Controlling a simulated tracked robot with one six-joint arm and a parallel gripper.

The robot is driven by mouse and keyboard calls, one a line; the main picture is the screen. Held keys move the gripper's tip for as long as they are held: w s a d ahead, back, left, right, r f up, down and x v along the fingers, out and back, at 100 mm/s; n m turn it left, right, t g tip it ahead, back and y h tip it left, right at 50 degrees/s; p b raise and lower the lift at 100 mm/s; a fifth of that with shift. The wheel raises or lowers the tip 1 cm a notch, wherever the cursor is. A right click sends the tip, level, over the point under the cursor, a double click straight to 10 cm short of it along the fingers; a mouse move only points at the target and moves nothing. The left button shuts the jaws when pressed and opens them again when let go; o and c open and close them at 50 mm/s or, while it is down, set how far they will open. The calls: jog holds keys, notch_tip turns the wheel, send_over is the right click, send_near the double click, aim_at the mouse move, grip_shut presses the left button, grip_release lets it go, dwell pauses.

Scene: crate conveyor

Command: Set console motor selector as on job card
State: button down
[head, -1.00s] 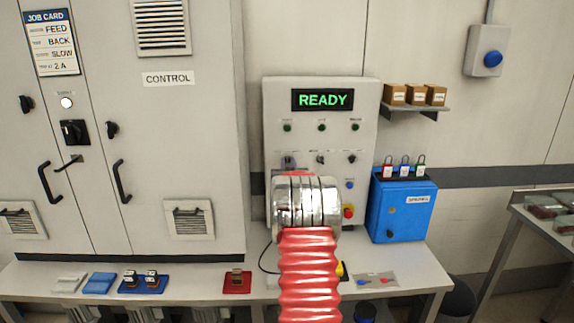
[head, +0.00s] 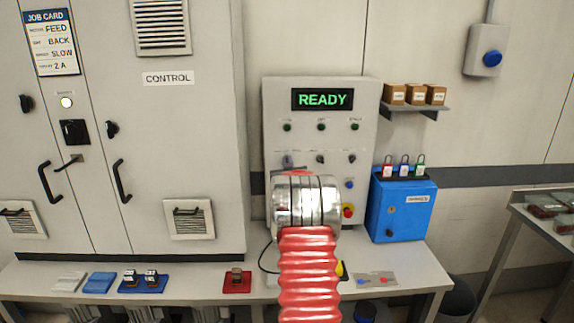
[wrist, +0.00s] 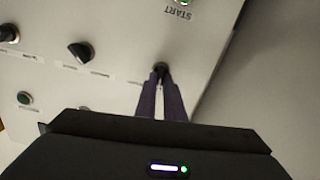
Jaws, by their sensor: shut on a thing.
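The job card (head: 49,43) on the left cabinet door reads FEED, BACK, SLOW and 2 A. The grey console (head: 321,110) has a READY display and a row of three black selectors. In the wrist view, which is upside down, my gripper (wrist: 161,88) is shut on the end selector (wrist: 160,69), the leftmost one in the head view. Its pointer direction and label are hidden by the fingers. The middle selector (wrist: 80,53) and far selector (wrist: 9,33) are free. In the head view my arm hides most of the gripper.
A red emergency stop (head: 348,211) and a blue button (head: 350,185) are on the console's right side. A blue box (head: 404,212) with several padlocks stands to the right. The bench (head: 205,281) holds blue and red pads with small parts.

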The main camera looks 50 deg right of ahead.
jog(key=shift+w+a+n, duration=0.1)
jog(key=shift+w+n, duration=0.05)
jog(key=shift+n, duration=1.95)
jog(key=shift+w+a+n, duration=0.1)
jog(key=shift+n, duration=2)
jog(key=c, duration=1.9)
grip_release()
jog(key=shift+f, duration=0.1)
jog(key=shift+o, duration=0.2)
jog(key=shift+s, duration=0.1)
jog(key=v, duration=1.3)
jog(key=shift+s+a, duration=0.2)
jog(key=shift+a, duration=0.05)
